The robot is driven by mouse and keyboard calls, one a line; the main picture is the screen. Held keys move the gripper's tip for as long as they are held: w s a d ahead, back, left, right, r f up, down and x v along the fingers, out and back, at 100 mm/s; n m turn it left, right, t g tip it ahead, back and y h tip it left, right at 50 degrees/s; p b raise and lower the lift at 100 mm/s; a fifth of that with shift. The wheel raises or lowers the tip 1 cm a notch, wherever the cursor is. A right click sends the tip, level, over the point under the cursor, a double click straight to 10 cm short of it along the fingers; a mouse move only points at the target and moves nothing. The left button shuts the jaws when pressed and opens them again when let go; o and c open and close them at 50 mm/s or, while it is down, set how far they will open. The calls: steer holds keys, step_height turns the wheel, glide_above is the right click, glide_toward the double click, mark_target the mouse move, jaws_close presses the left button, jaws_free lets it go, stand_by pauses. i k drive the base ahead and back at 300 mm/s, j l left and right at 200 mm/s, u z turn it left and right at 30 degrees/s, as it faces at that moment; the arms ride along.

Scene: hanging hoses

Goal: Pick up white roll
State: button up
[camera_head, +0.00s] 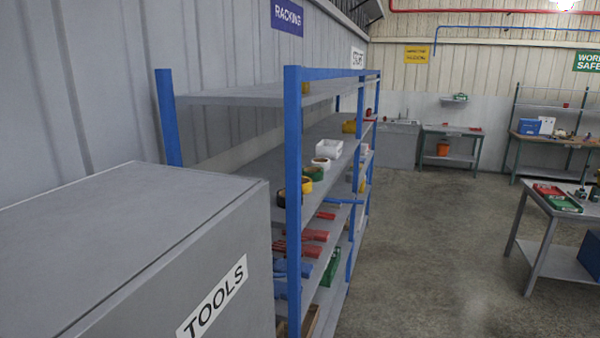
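A small white roll (320,163) lies on a middle shelf of the blue-posted racking (293,130). It sits just in front of a white open bin (329,148) and behind a green roll (314,173). A yellow-and-dark roll (306,184) is nearer, partly hidden by the front blue post. My gripper does not show in this view, so its state cannot be seen.
A grey cabinet marked TOOLS (150,250) fills the lower left, close in front of the racking. Open concrete floor (420,240) lies right of the racking. A grey table (540,240) with red and green trays stands at the right.

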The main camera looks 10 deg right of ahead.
mark_target(324, 162)
steer(key=i+l+u, duration=0.1)
steer(key=i+l, duration=0.2)
steer(key=i+l+u, duration=0.1)
steer(key=i+l, duration=0.2)
steer(key=l, duration=0.2)
steer(key=i+l, duration=0.25)
steer(key=l, duration=0.15)
steer(key=i+l+u, duration=0.15)
steer(key=i+l, duration=0.15)
steer(key=i+l+u, duration=0.1)
steer(key=i+l, duration=0.15)
steer(key=l, duration=0.3)
